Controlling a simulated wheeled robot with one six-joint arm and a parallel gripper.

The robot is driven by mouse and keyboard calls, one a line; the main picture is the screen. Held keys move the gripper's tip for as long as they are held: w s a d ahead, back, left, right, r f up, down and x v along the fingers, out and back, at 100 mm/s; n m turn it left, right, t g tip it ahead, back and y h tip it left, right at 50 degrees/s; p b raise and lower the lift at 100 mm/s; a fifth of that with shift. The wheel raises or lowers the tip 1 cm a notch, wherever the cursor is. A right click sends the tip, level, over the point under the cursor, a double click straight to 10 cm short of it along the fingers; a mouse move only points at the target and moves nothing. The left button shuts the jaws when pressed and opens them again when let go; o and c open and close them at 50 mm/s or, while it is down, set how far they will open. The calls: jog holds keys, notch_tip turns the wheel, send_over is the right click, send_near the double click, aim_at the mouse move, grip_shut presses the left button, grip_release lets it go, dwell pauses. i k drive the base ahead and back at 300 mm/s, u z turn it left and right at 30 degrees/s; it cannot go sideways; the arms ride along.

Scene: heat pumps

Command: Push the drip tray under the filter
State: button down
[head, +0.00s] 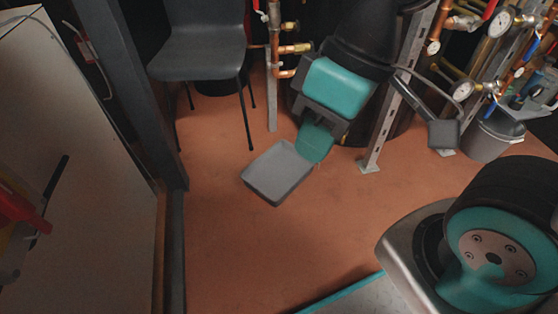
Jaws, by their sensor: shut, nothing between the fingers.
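The drip tray (275,174) is a shallow grey square tray lying on the orange floor near the middle of the head view. It sits askew, with open floor in front of it. My gripper (314,151) reaches down at the tray's upper right edge. Its teal fingers are shut and hold nothing. The fingertips overlap the tray's edge in the picture; I cannot tell whether they touch it. I cannot clearly make out the filter. Copper pipework with brass fittings (295,48) stands behind the tray, and my arm hides part of that area.
A dark grey chair (200,52) stands at the upper left, its legs behind the tray. A slotted metal post (386,125) stands right of my gripper. A grey bucket (490,137) and gauges are at the right. A dark upright (150,100) bounds the left. The front floor is clear.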

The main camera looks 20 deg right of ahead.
aim_at(277, 173)
jog(key=u, duration=3)
jog(key=k, duration=2.05)
jog(key=z, duration=1.5)
jog(key=i, duration=1)
jog(key=z, duration=0.1)
